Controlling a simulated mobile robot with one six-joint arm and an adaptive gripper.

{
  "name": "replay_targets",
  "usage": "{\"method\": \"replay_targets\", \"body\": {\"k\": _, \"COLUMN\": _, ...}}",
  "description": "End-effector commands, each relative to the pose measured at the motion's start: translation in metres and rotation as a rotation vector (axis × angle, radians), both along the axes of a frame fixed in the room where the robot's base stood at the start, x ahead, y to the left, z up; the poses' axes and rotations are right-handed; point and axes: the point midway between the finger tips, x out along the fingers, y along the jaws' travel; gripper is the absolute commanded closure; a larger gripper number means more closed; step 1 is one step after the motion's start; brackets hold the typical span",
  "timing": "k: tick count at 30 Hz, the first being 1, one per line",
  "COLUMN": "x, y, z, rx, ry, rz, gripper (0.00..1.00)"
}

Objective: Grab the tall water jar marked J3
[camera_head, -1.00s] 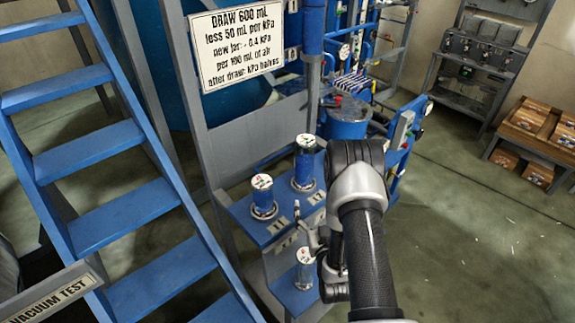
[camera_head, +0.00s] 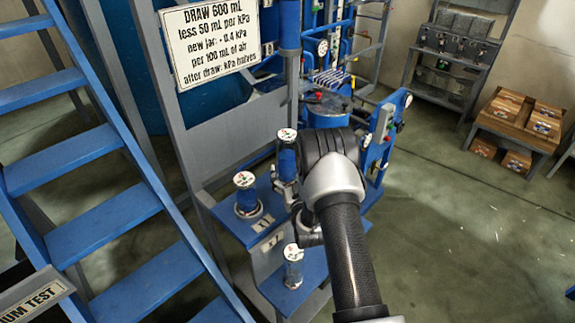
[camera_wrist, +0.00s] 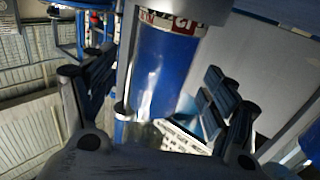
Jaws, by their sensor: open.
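A tall jar with blue contents (camera_head: 287,157) and a white-topped cap stands upright at the back of the blue stepped stand (camera_head: 228,219). My gripper (camera_head: 287,190) is beside this jar, partly hidden by my wrist. In the wrist view a blue-filled jar (camera_wrist: 165,75) stands between the two spread fingers of my gripper (camera_wrist: 158,88), with visible gaps on both sides. The marking at its top is cut off, so I cannot confirm J3. A clear jar (camera_head: 293,268) stands on the lower step.
A grey upright frame with a white instruction sign (camera_head: 210,38) rises behind the stand. Blue stairs (camera_head: 105,210) are at the left. Blue piping and a valve panel stand behind my arm.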

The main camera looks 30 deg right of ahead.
Motion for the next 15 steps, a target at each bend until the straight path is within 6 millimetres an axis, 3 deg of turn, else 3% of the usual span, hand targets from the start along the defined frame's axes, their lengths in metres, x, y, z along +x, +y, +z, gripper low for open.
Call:
{"method": "replay_targets", "body": {"k": 6, "x": 0.029, "y": -0.006, "z": 0.001, "rx": -0.001, "ry": -0.002, "rz": -0.001, "gripper": 0.22}}
{"method": "replay_targets", "body": {"k": 15, "x": 0.032, "y": -0.007, "z": 0.001, "rx": 0.0, "ry": 0.001, "rz": -0.001, "gripper": 0.23}}
